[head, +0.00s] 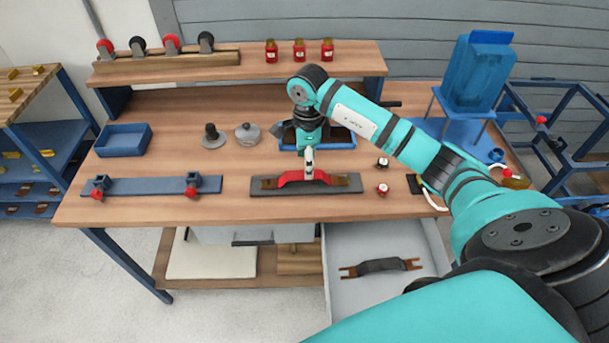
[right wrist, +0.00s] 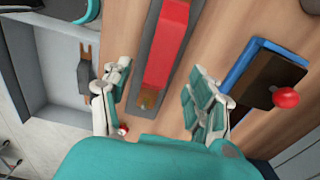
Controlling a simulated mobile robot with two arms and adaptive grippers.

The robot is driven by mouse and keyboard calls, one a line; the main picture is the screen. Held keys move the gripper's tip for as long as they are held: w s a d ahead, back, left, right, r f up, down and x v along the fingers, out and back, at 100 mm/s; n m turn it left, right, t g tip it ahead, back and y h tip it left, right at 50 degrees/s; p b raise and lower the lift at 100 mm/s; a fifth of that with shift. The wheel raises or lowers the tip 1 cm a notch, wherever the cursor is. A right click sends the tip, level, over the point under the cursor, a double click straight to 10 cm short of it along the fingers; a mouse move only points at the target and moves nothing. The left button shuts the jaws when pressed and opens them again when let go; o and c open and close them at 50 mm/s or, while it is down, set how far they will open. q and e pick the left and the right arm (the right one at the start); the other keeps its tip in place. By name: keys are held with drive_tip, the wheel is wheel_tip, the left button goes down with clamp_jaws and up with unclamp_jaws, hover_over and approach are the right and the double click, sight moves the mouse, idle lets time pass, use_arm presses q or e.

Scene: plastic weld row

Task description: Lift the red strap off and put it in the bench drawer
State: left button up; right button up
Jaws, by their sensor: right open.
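The red strap (head: 290,178), with brownish ends, lies on a dark grey plate (head: 345,189) at the front middle of the bench. It also shows in the right wrist view (right wrist: 167,40). My right gripper (head: 309,167) is open above the strap and points down. In the right wrist view its fingers (right wrist: 157,74) are spread to either side of the strap's near end, and nothing is between them in grip. The bench drawer (head: 345,292) stands open below the bench front. A black strap (head: 380,266) with brown ends lies in it. My left gripper is out of view.
A blue-grey bar with red-knobbed clamps (head: 140,185) lies on the bench's left. A blue tray (head: 122,141) and a blue bin (head: 345,140) stand behind. The bench between bar and plate is clear.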

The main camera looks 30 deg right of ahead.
drive_tip(key=shift+a+f, duration=0.15)
drive_tip(key=shift+f, duration=0.3)
drive_tip(key=f+p, duration=0.1)
drive_tip(key=f, duration=0.3)
drive_tip(key=shift+w+a+f+p, duration=0.2)
drive_tip(key=shift+f+p, duration=0.05)
drive_tip(key=shift+p, duration=0.15)
drive_tip(key=shift+f, duration=0.15)
drive_tip(key=shift+c, duration=0.8)
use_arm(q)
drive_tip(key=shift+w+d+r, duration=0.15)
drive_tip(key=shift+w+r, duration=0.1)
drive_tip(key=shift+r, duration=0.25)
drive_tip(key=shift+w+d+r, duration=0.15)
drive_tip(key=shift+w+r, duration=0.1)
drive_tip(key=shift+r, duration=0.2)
use_arm(e)
clamp_jaws()
